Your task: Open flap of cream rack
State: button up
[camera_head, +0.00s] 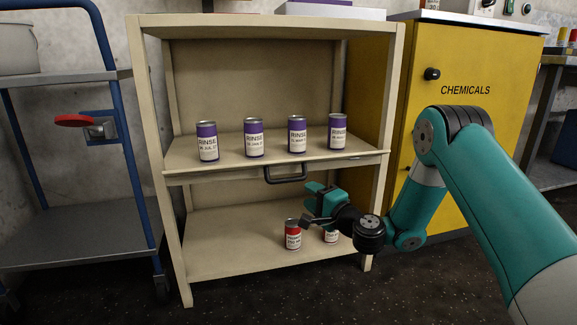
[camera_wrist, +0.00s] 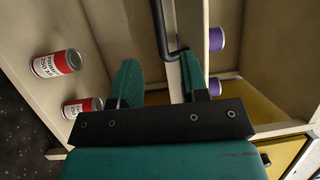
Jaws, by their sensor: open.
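The cream rack (camera_head: 140,110) stands in the middle of the head view, with its shelves visible from the front. A narrow cream strip (camera_head: 225,176) runs along the front under its middle shelf and carries a dark bar handle (camera_head: 286,178). The flap appears to be edge-on at this strip; its lower compartment shows open. My gripper (camera_head: 308,204) is open and empty, just below and right of the handle. In the wrist view the dark handle (camera_wrist: 161,32) lies ahead of and between the open fingers (camera_wrist: 160,82); contact cannot be told.
Several purple-and-white cans (camera_head: 254,139) stand on the middle shelf. Two red-and-white cans (camera_head: 293,235) stand on the bottom shelf close below my gripper. A yellow chemicals cabinet (camera_head: 465,130) is at right, a blue-framed cart (camera_head: 75,230) at left.

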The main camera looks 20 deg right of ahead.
aim_at(288, 181)
jog(key=shift+p+x, duration=2.4)
jog(key=shift+x, duration=2.8)
jog(key=shift+f, duration=0.1)
grip_shut()
jog(key=shift+f, duration=0.1)
